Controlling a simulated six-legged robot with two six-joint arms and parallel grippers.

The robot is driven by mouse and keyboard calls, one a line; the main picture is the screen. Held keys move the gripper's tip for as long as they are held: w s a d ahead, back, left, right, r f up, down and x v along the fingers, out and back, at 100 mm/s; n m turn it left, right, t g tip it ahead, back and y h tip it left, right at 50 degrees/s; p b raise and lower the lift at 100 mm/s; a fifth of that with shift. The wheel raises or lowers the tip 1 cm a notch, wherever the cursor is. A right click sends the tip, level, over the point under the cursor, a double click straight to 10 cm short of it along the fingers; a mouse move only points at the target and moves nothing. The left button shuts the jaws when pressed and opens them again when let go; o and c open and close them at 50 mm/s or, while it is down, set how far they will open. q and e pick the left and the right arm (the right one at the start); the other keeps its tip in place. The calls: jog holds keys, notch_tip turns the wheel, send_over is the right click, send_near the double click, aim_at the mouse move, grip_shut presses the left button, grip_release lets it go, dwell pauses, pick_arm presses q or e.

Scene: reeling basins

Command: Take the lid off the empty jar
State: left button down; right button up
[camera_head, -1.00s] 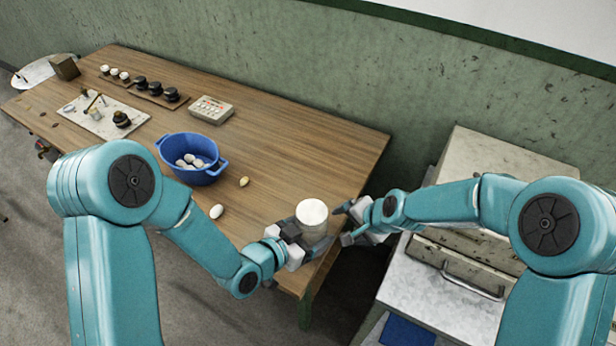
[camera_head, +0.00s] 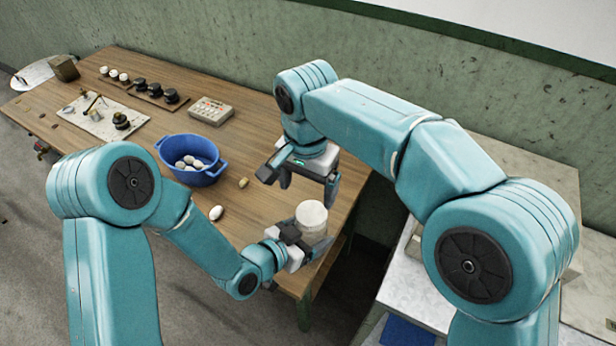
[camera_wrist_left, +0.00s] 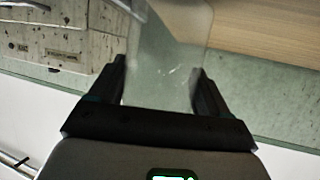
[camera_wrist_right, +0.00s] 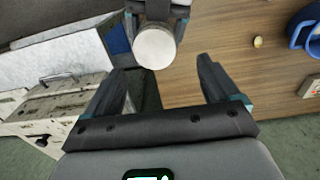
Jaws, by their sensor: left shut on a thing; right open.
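The jar (camera_head: 316,232) has clear walls and a pale round lid (camera_head: 311,213) on its top. It is upright near the front right end of the wooden table. My left gripper (camera_head: 310,246) is shut around the jar; its wrist view shows the clear wall (camera_wrist_left: 165,75) between the two fingers. My right gripper (camera_head: 300,182) is open and empty, pointing down, above and behind the jar. In the right wrist view the lid (camera_wrist_right: 155,47) lies just beyond the open fingers (camera_wrist_right: 167,88).
A blue basin (camera_head: 185,178) with several white cocoons stands left of the jar. A white cocoon (camera_head: 216,213) and a yellowish one (camera_head: 243,183) lie on the wooden table (camera_head: 255,210). A keypad box (camera_head: 211,110) sits behind. A pale cabinet (camera_head: 540,180) stands at right.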

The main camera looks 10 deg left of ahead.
aim_at(305, 212)
jog(key=f, duration=0.5)
jog(key=shift+w+f, duration=0.2)
jog(key=shift+f, duration=0.15)
jog(key=shift+s+f, duration=0.15)
jog(key=shift+f, duration=0.25)
jog(key=shift+a+f, duration=0.1)
jog(key=shift+c, duration=0.3)
jog(key=c, duration=1)
jog(key=shift+a, duration=0.1)
jog(key=shift+c, duration=0.2)
jog(key=n, duration=0.6)
jog(key=shift+a+n, duration=0.1)
jog(key=shift+n, duration=0.3)
jog(key=shift+s, duration=0.1)
